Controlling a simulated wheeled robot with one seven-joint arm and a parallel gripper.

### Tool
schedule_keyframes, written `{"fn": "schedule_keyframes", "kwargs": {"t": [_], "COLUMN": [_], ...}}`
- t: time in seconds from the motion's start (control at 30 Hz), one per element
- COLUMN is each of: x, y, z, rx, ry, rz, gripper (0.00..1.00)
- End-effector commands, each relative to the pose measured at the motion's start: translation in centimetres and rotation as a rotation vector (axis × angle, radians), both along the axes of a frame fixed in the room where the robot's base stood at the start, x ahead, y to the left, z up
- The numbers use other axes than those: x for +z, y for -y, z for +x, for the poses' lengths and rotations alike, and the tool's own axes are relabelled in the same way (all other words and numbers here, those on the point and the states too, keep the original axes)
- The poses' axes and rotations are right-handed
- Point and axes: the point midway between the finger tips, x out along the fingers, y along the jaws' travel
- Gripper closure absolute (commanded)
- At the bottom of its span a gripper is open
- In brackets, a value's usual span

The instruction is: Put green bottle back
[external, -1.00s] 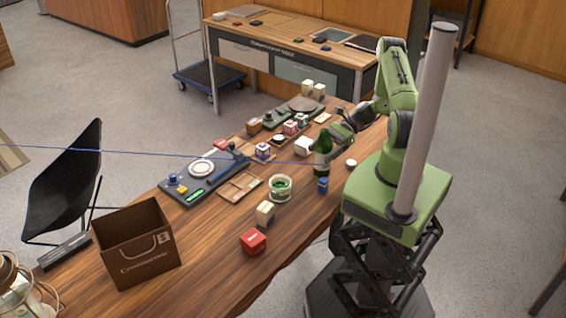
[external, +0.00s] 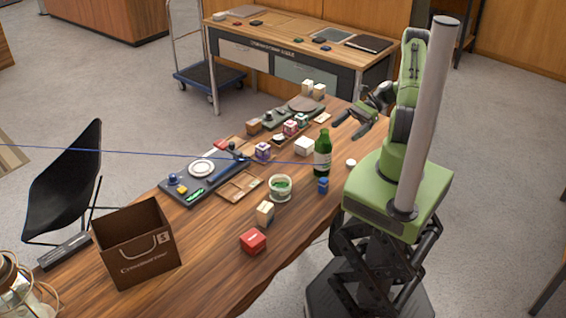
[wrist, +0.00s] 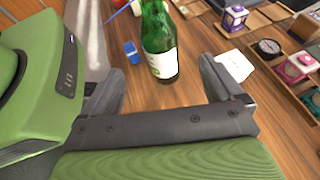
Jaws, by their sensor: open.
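The green bottle (external: 322,158) stands upright on the wooden table, near the edge closest to my base. It has a white label and also shows in the wrist view (wrist: 160,45), beyond and between my fingers. My gripper (external: 354,126) is open and empty. It is up and to the right of the bottle in the external view, apart from it. In the wrist view my open gripper (wrist: 168,85) has its two dark fingers spread, and the bottle's top is cut off by the frame edge.
A blue block (external: 323,185) stands close to the bottle, with a white block (external: 304,146) and a glass bowl (external: 280,187) nearby. A brown bag (external: 138,245) and a red block (external: 253,241) are at the near end. Several small boxes and trays line the table's far side.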

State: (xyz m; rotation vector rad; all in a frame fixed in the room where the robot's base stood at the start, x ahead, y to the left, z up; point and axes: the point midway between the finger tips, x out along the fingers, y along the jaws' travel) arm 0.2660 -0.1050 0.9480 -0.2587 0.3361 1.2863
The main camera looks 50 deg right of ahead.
Motion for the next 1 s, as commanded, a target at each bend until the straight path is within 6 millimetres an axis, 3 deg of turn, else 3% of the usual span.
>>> {"fn": "schedule_keyframes", "kwargs": {"t": [0.17,0.3,0.47,0.73,0.9,1.0], "x": [2.4,6.5,12.0,20.4,22.8,23.2], "y": [-0.8,-3.0,-6.1,-10.4,-10.7,-10.6], "z": [0.7,1.3,0.7,-4.6,-7.8,-8.5], "rx": [0.153,0.419,0.742,1.194,1.323,1.345], "ry": [0.067,0.207,0.425,0.879,1.089,1.130], "rz": [-0.174,-0.455,-0.779,-1.266,-1.445,-1.480], "gripper": [0.07,0.07,0.07,0.07,0.07,0.07]}}
